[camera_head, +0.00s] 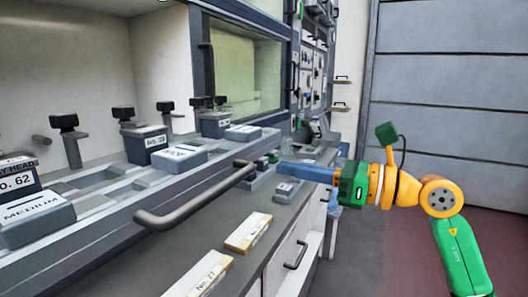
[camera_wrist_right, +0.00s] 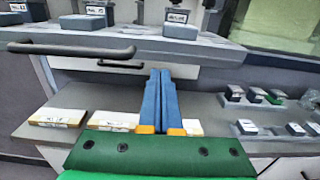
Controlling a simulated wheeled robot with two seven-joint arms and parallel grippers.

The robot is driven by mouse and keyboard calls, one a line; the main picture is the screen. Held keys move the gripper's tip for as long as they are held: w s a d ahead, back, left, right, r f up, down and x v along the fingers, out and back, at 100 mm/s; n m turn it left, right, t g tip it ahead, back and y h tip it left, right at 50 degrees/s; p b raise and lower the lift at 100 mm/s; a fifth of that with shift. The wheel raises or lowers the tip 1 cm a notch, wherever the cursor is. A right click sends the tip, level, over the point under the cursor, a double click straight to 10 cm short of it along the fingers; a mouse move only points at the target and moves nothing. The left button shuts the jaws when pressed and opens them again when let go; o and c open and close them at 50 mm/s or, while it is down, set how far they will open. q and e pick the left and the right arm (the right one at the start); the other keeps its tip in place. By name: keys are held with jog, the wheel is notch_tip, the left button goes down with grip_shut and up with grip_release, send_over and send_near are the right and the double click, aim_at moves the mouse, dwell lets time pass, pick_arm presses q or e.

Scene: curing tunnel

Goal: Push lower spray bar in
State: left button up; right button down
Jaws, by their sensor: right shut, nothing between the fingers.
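My right gripper (camera_head: 280,168) comes in from the right with its blue fingers together and nothing between them. In the right wrist view the fingers (camera_wrist_right: 160,73) point forward, their tips near the pale front below the tray. A long grey tray (camera_head: 110,240) with a dark bar handle (camera_head: 195,198) sticks out over the counter. The handle also shows in the right wrist view (camera_wrist_right: 70,49), left of the fingertips. A second, lower dark bar (camera_wrist_right: 121,65) sits beneath it there. No label tells which part is the lower spray bar. My left gripper is not in view.
Labelled grey blocks (camera_head: 180,157) and black-topped posts (camera_head: 65,121) stand on the tray. Labelled cartons (camera_head: 248,232) lie on the counter (camera_head: 190,240). Small dark-topped blocks (camera_wrist_right: 233,93) stand right of the fingers. Open floor (camera_head: 370,250) lies at the right.

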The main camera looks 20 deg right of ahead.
aim_at(250, 161)
jog(key=p+x, duration=0.2)
jog(key=x, duration=0.2)
jog(key=shift+w+a+r, duration=0.15)
jog(key=shift+w, duration=0.1)
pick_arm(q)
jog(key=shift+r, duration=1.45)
pick_arm(e)
jog(key=shift+w+a, duration=0.4)
jog(key=shift+w, duration=0.05)
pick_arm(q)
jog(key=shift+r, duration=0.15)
